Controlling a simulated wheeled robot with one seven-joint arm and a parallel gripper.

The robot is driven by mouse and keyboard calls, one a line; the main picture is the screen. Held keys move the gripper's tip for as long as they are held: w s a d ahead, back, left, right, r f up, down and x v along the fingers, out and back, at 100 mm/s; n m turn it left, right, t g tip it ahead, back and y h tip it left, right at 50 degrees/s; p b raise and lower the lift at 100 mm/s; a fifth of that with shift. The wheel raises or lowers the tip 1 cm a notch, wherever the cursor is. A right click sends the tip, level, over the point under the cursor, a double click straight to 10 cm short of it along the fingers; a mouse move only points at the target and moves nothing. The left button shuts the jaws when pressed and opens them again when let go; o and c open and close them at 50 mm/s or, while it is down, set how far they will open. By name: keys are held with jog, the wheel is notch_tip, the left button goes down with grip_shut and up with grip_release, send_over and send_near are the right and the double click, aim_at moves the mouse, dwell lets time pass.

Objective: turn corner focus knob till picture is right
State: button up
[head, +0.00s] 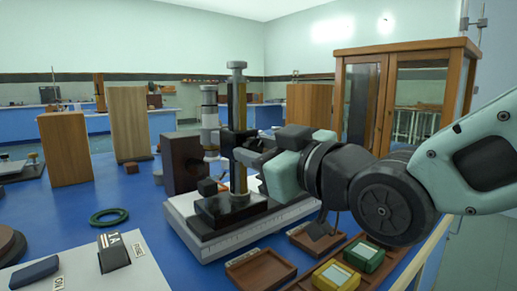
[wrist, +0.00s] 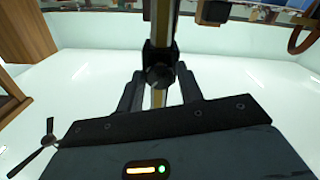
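A tall dark stand (head: 237,95) with a brass-coloured strip rises from a black foot on a pale slab base. A dark round knob (wrist: 158,76) shows on the stand's column in the wrist view. My gripper (head: 254,158) is level with the lower half of the column, close to it from the right. In the wrist view its two dark fingers (wrist: 159,80) are apart, one on each side of the knob and column. Firm contact with the knob is not visible. In the head view my gripper hides the knob. I cannot make out a focus picture in either view.
A dark brown block (head: 180,164) and a grey tube (head: 209,125) stand left of the column. Open trays (head: 261,273) and green and yellow boxes (head: 364,256) lie below my arm. A wooden glass cabinet (head: 408,95) stands behind it.

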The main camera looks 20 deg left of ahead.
jog(key=c, duration=0.5)
jog(key=shift+m, duration=0.3)
jog(key=m+b, duration=0.1)
jog(key=m, duration=0.4)
jog(key=shift+m, duration=0.3)
jog(key=m, duration=0.5)
jog(key=shift+p, duration=0.4)
jog(key=shift+m+p, duration=0.5)
jog(key=shift+m, duration=1.7)
jog(key=shift+f, duration=0.1)
jog(key=o, duration=1)
